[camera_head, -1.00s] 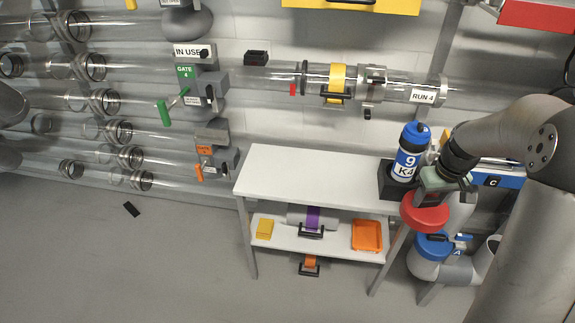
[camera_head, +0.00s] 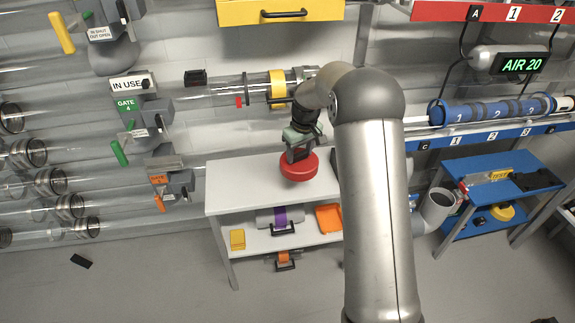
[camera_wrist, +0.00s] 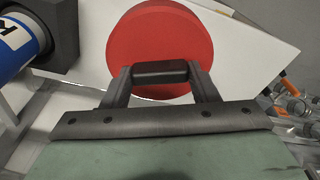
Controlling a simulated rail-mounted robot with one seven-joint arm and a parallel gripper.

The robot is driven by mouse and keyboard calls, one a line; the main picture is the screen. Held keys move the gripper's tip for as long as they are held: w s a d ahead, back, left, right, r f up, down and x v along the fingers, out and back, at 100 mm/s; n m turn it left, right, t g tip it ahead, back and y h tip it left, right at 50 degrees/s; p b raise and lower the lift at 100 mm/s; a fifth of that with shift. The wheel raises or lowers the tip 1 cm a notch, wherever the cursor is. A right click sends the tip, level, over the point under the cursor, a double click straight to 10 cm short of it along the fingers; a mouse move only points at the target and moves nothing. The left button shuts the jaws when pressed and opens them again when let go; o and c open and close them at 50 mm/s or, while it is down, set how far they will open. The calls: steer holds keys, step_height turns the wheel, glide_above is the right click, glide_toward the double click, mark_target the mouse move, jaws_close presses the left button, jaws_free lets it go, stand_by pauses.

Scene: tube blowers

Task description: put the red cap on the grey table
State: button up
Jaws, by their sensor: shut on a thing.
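The red cap (camera_head: 299,168) is a thick round disc; it also fills the upper middle of the wrist view (camera_wrist: 160,30). My gripper (camera_head: 298,152) is shut on the red cap and holds it from above; the wrist view shows the fingers (camera_wrist: 160,74) at the cap's near side. The grey table (camera_head: 235,183) is a pale two-level table. I cannot tell whether the cap touches the top.
The table's left part is bare. The lower shelf bears a yellow block (camera_head: 237,240), a purple-banded tube (camera_head: 281,217) and an orange tray (camera_head: 328,217). Clear tubes run behind.

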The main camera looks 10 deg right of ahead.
steer(key=shift+w+a+f, duration=0.45)
steer(key=shift+w+f, duration=0.2)
steer(key=shift+f, duration=0.85)
steer(key=shift+w+a+f, duration=0.4)
steer(key=shift+w+f, duration=0.3)
steer(key=shift+f, duration=0.75)
steer(key=shift+w+a+f, duration=0.45)
steer(key=shift+w+f, duration=0.2)
steer(key=shift+f, duration=0.85)
steer(key=shift+f, duration=0.25)
steer(key=o, duration=1)
steer(key=shift+r, duration=0.1)
steer(key=r, duration=0.4)
steer(key=s+r, duration=0.1)
steer(key=r, duration=0.7)
steer(key=shift+s+d, duration=0.15)
steer(key=shift+d, duration=0.15)
steer(key=s+r+m, duration=0.1)
steer(key=s+r, duration=0.3)
steer(key=s, duration=0.5)
steer(key=s+r+m, duration=0.1)
steer(key=s+r, duration=0.3)
steer(key=s, duration=0.6)
steer(key=s+f+m, duration=0.1)
steer(key=s, duration=1.4)
steer(key=s+f+m+g, duration=0.1)
steer(key=s, duration=0.7)
steer(key=shift+s+a+f+m+h, duration=0.15)
steer(key=shift+f+m+h, duration=0.15)
